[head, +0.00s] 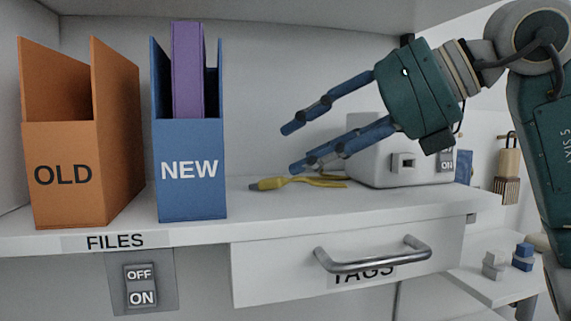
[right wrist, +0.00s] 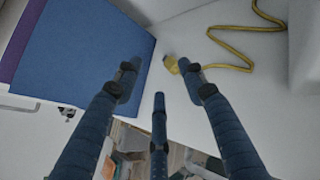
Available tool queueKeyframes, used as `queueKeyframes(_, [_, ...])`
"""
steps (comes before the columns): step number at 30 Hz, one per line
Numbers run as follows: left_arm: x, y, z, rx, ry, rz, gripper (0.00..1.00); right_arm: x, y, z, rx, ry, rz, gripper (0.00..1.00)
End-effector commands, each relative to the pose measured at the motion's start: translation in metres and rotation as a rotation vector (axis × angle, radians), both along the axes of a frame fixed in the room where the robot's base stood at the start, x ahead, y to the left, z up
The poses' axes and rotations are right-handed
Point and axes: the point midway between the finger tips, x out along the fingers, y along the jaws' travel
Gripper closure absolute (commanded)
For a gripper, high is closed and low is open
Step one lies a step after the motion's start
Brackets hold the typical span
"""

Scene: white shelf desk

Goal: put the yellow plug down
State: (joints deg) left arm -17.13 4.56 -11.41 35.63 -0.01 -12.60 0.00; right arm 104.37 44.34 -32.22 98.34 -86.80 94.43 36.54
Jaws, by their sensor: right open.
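The yellow plug (head: 268,184) lies on the white shelf top, with its yellow cable (head: 318,181) running right toward a grey box. My right gripper (head: 292,148) is open, above and a little to the right of the plug, with blue fingers spread. In the right wrist view the plug (right wrist: 171,64) lies on the shelf near the tip of the right-hand finger; I cannot tell from this view whether they touch. The fingers (right wrist: 158,85) hold nothing. The grey box (head: 402,160) has a socket (head: 403,162) on its front. My left gripper is not in view.
A blue NEW file box (head: 189,190) with a purple file (head: 187,70) stands left of the plug. An orange OLD file box (head: 65,200) stands farther left. Below are a drawer (head: 290,245) with a metal handle (head: 372,257) and an OFF/ON switch (head: 141,284).

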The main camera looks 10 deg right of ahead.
Motion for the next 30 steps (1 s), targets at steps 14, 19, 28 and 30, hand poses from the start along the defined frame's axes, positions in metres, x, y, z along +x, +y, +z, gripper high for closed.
queueKeyframes(14, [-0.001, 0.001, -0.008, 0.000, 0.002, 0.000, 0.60, -0.041, -0.038, 0.028, 0.000, 0.000, 0.000, 0.59])
queueKeyframes(19, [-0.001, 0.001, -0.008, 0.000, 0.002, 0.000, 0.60, -0.042, -0.039, 0.029, -0.001, 0.001, 0.000, 0.59])
queueKeyframes(28, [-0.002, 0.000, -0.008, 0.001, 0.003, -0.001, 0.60, -0.042, -0.038, 0.029, -0.001, 0.001, 0.000, 0.59])
queueKeyframes(30, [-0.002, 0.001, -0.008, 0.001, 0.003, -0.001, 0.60, -0.042, -0.038, 0.029, 0.000, 0.000, 0.000, 0.59])
